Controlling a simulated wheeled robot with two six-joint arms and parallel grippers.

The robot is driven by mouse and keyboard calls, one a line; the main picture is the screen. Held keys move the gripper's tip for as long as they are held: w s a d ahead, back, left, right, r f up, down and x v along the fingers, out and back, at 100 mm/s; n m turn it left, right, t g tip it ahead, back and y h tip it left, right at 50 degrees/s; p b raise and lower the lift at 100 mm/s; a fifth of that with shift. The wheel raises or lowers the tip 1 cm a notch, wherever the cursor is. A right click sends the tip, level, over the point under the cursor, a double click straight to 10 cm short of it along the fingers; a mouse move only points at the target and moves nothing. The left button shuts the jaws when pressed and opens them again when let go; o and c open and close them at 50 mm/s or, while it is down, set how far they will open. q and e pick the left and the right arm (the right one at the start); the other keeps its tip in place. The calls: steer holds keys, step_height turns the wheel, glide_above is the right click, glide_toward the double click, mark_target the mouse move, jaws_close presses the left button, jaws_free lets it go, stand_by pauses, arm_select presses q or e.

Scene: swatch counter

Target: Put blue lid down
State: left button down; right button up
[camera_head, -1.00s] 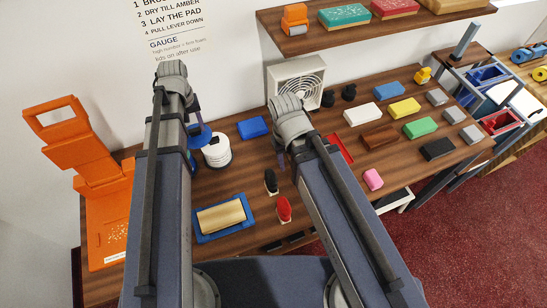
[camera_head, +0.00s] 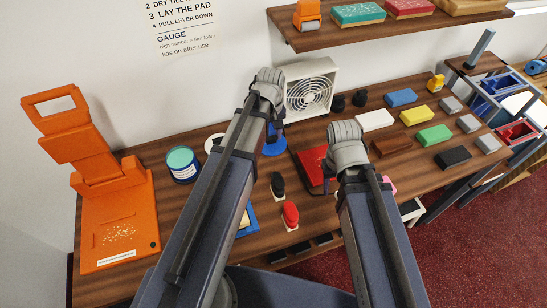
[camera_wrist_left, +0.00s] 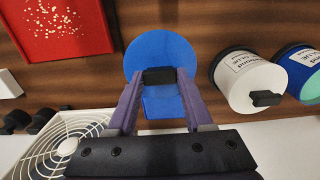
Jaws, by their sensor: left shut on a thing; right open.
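My left gripper (camera_head: 272,132) is shut on the black knob of the blue lid (camera_wrist_left: 160,50), a round blue disc. The lid also shows in the head view (camera_head: 275,149), partly behind my arm. I cannot tell whether it touches the counter. In the wrist view a blue block (camera_wrist_left: 162,104) lies partly behind the knob and fingers. The open blue jar (camera_head: 182,166) with teal contents stands left of my left arm; its rim shows in the wrist view (camera_wrist_left: 306,90). My right gripper (camera_head: 329,182) is open near the red tray (camera_head: 309,165); its fingers are mostly hidden.
A white jar (camera_wrist_left: 243,80) with a black-knobbed lid stands between the blue jar and the lid. A white fan (camera_head: 309,92) stands at the back. Red and black brushes (camera_head: 290,213) are in front. Coloured blocks (camera_head: 434,134) fill the right. An orange press (camera_head: 118,225) stands left.

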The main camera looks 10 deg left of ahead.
arm_select(q)
steer(key=shift+f+b, duration=4.4)
steer(key=shift+f, duration=0.3)
arm_select(e)
steer(key=shift+f, duration=4.75)
arm_select(q)
steer(key=shift+f, duration=0.1)
arm_select(e)
steer(key=shift+f, duration=0.1)
arm_select(q)
steer(key=shift+f, duration=0.15)
arm_select(e)
steer(key=shift+f, duration=0.15)
arm_select(q)
steer(key=shift+c, duration=1.5)
jaws_free()
step_height(320, 180, up, 13)
steer(key=p, duration=1.2)
steer(key=shift+f, duration=0.2)
steer(key=s+d+m+y, duration=0.1)
steer(key=s+d+m, duration=0.9)
steer(key=s, duration=0.4)
steer(key=shift+s+d+m, duration=0.15)
steer(key=shift+d+m, duration=0.1)
steer(key=shift+m, duration=0.05)
arm_select(e)
step_height(320, 180, up, 12)
steer(key=shift+r, duration=0.25)
